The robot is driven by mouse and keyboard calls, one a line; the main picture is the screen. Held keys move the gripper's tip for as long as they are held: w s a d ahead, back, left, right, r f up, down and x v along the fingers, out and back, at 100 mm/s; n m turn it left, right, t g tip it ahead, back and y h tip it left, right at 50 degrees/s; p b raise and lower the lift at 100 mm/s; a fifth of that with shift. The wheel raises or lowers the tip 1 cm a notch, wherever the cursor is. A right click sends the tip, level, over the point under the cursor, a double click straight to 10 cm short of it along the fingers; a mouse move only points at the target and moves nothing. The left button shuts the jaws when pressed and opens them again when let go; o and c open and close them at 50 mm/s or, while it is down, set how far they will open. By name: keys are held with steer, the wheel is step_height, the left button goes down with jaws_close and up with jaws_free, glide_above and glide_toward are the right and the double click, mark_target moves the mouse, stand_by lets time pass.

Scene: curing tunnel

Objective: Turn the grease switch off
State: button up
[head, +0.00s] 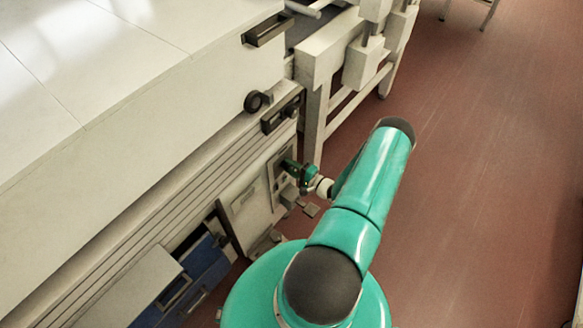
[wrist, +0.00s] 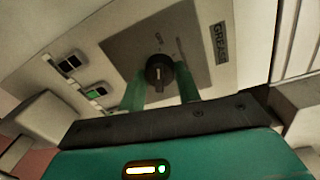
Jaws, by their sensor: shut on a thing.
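The grease switch (wrist: 159,71) is a round black knob with a pale pointer line, on a grey plate (wrist: 197,50). The pointer looks roughly upright in the wrist view. In the head view my gripper (head: 300,172) is at the side panel of the machine, and the knob is hidden behind it.
The long pale machine (head: 140,110) fills the left side. A white frame (head: 335,75) stands beyond my gripper. A blue drawer unit (head: 195,270) is below. The red floor (head: 490,180) is clear at right.

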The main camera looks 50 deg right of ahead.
stand_by(0.4)
steer(key=o, duration=1)
steer(key=shift+s, duration=0.1)
steer(key=s, duration=0.9)
steer(key=s+d, duration=0.1)
steer(key=s, duration=0.3)
steer(key=shift+s+d+r, duration=0.1)
steer(key=shift+s+r, duration=0.2)
steer(key=shift+r, duration=0.1)
